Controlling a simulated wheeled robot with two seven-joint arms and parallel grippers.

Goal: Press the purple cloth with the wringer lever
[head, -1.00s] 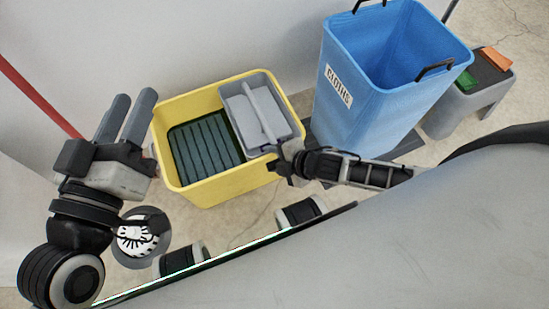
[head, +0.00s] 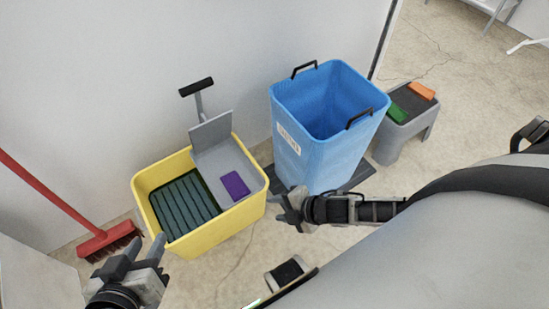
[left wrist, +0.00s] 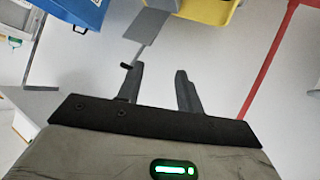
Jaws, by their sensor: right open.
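The purple cloth (head: 235,185) lies in the grey wringer (head: 248,173) on the right side of the yellow bucket (head: 195,243). The wringer lever stands up at the back, its plate (head: 211,130) raised and its black handle (head: 196,87) at the top; nothing grips it. My left gripper (head: 147,243) is at the bucket's front left, open and empty. In the left wrist view, the black handle (left wrist: 126,66) shows near the left finger of my left gripper (left wrist: 160,72); I cannot tell how far apart they are. My right gripper (head: 288,205) is open and empty, right of the bucket.
The blue bin (head: 315,160) stands right of the bucket. A grey stool (head: 403,135) with a green cloth (head: 398,113) and an orange cloth (head: 422,90) stands beyond it. A red broom (head: 105,240) leans at the left. The wall is close behind the bucket.

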